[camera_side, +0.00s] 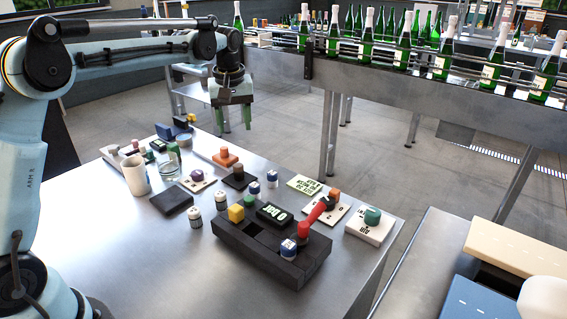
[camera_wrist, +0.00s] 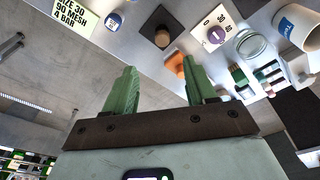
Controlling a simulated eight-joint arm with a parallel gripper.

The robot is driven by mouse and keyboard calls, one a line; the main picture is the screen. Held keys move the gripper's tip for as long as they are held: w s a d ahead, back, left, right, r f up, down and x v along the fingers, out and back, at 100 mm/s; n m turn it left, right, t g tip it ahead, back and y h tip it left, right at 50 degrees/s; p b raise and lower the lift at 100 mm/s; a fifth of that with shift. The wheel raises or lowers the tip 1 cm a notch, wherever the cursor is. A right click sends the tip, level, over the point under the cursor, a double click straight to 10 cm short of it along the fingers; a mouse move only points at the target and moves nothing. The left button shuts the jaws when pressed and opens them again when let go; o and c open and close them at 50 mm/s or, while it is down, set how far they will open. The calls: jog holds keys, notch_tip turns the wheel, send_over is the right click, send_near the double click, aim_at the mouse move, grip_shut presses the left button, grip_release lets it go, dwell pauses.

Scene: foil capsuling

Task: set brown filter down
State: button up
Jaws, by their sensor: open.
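My gripper (camera_side: 233,118) hangs beyond the far edge of the steel table, above floor level in the picture, with its green fingers apart and nothing between them. In the wrist view both fingers of my gripper (camera_wrist: 159,72) are spread and empty. A small brown cylinder (camera_side: 238,169), which looks like the brown filter, stands upright on a dark square base (camera_side: 233,182) on the table. It also shows in the wrist view as a brown knob (camera_wrist: 162,37) on its dark base, ahead of the fingertips and apart from them. I cannot read any label on it.
An orange block (camera_side: 225,156) stands beside the dark base. A bottle conveyor (camera_side: 400,75) runs behind.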

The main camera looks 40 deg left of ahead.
jog(key=s+d+r+m+t, duration=0.3)
jog(key=s+d+m, duration=0.35)
jog(key=s, duration=0.55)
jog(key=s+d+f+m+t+h, duration=0.1)
jog(key=s+d+f+m+t, duration=0.2)
jog(key=s+f, duration=0.3)
jog(key=s+d+m, duration=0.1)
jog(key=s, duration=0.1)
jog(key=shift+s+d, duration=0.25)
jog(key=shift+s, duration=0.05)
dwell(0.5)
